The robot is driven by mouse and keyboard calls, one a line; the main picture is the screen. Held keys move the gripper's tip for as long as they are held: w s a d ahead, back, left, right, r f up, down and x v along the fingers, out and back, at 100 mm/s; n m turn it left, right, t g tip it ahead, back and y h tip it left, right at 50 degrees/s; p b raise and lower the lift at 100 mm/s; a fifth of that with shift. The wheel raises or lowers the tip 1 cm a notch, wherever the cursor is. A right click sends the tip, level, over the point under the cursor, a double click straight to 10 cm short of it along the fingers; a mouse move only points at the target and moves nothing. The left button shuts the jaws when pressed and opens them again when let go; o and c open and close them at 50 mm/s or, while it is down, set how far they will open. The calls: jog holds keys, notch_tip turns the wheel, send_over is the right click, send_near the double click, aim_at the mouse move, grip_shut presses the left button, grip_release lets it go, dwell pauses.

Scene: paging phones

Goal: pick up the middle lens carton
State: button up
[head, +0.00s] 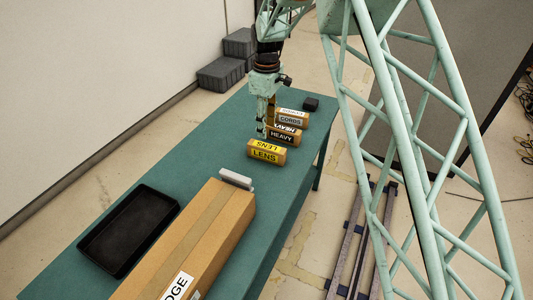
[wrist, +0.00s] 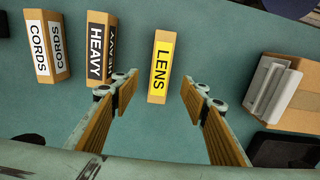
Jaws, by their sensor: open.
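One carton labelled LENS (head: 265,152), brown with yellow labels, lies on the green table at the near end of a row of three. It also shows in the wrist view (wrist: 160,68), centred ahead of the fingers. The HEAVY carton (head: 285,138) is in the middle of the row, and the CORDS carton (head: 291,121) is at the far end. My gripper (head: 264,130) is open and empty, above the table by the cartons. In the wrist view my gripper (wrist: 160,94) has its fingertips spread on either side of the LENS carton's near end; contact is not visible.
A long cardboard box (head: 195,235) and a grey-white object (head: 236,179) stand on the near side of the LENS carton. A black tray (head: 128,230) lies at the left. A small dark block (head: 311,103) sits beyond the CORDS carton. The table's left middle is clear.

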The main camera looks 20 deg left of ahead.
aim_at(267, 146)
jog(key=shift+f+b, duration=0.45)
jog(key=shift+f, duration=3.6)
jog(key=shift+s+f+b, duration=0.1)
jog(key=shift+f+b, duration=0.4)
jog(key=shift+f, duration=2.15)
jog(key=c, duration=1)
